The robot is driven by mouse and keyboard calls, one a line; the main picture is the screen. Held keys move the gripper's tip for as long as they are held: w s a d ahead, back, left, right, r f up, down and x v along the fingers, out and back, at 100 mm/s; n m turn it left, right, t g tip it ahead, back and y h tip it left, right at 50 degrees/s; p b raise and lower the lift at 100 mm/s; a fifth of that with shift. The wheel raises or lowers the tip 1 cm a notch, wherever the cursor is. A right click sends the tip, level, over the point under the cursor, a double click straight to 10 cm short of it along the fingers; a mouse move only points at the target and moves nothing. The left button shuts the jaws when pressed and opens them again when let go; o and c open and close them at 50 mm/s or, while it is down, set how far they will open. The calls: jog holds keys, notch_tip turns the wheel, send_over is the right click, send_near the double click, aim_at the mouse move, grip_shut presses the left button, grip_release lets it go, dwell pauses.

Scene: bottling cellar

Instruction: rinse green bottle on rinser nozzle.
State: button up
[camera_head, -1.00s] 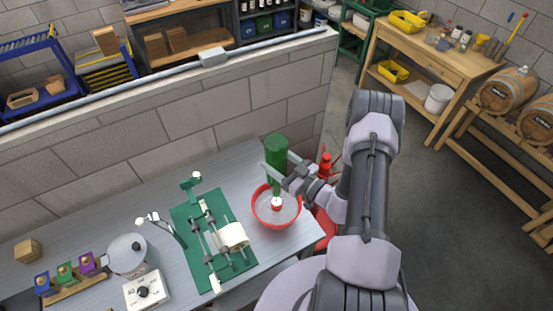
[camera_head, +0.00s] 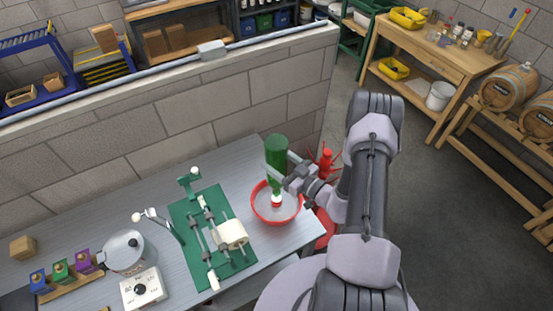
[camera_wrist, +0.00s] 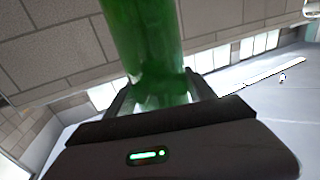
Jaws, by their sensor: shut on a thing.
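The green bottle (camera_head: 276,153) is upside down over the red-rimmed rinser bowl (camera_head: 256,208) at the right end of the bench. Its neck points down at the red and white rinser nozzle (camera_head: 276,199) in the middle of the bowl. My gripper (camera_head: 277,174) is shut on the bottle from the right side. In the wrist view the green bottle (camera_wrist: 145,40) stands between my gripper's fingers (camera_wrist: 160,95). Whether the bottle's mouth touches the nozzle or sits over it, I cannot tell.
A green plate with a metal fixture and cream roll (camera_head: 232,234) stands left of the bowl. A steel pot (camera_head: 125,252), a white dial box (camera_head: 143,288) and small coloured blocks (camera_head: 61,270) are further left. A block wall (camera_head: 190,120) runs behind the bench.

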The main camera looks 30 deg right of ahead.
jog(key=shift+f, duration=0.5)
jog(key=shift+b, duration=0.3)
jog(key=shift+f+b, duration=0.3)
jog(key=shift+f, duration=0.05)
jog(key=shift+f, duration=0.15)
